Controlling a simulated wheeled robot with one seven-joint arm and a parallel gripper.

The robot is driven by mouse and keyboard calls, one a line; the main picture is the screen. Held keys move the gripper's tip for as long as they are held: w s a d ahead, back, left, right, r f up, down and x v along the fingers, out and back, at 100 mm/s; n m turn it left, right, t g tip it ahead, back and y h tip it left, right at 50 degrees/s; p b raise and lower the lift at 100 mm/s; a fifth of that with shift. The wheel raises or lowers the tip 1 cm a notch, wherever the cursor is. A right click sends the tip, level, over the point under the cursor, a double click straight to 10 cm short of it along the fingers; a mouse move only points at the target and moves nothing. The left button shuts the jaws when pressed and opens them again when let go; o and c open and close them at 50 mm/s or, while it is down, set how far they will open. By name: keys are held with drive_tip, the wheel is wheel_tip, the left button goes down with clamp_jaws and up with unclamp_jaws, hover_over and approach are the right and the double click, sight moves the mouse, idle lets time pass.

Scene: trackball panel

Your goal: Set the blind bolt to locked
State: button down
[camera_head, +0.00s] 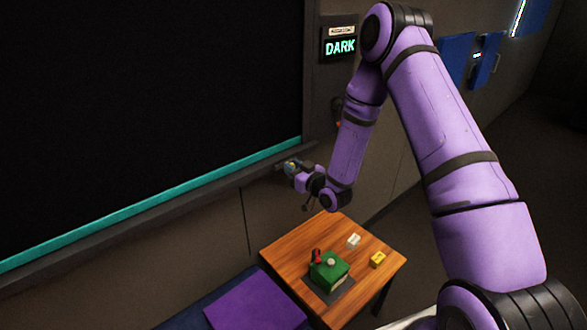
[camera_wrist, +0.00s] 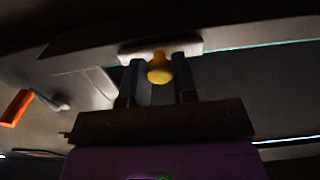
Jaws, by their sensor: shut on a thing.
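A yellow knob (camera_wrist: 159,68), which looks like the blind bolt's, sits in front of a pale plate (camera_wrist: 128,47) under the ledge in the wrist view. My gripper (camera_wrist: 161,78) is shut on the knob, with one dark finger on each side. In the head view my gripper (camera_head: 293,170) is at the wall just below the right end of the dark blind (camera_head: 150,110), by its teal bottom edge (camera_head: 160,203). The knob is mostly hidden there by my gripper. I cannot read the bolt's position from either view.
An orange handle (camera_wrist: 15,108) sticks out left of my gripper in the wrist view. A display (camera_head: 340,47) reads "DARK".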

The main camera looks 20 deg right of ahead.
sight(276, 169)
drive_tip(key=shift+s+a, duration=0.3)
drive_tip(key=shift+a, duration=0.4)
drive_tip(key=shift+s+a, duration=0.25)
drive_tip(key=shift+a, duration=0.4)
drive_tip(key=shift+s+a, duration=0.3)
drive_tip(key=shift+a, duration=0.4)
drive_tip(key=c, duration=0.9)
unclamp_jaws()
drive_tip(key=shift+a, duration=0.1)
drive_tip(key=shift+s, duration=0.1)
drive_tip(key=v, duration=1)
drive_tip(key=shift+s+d, duration=0.2)
drive_tip(key=shift+s, duration=0.05)
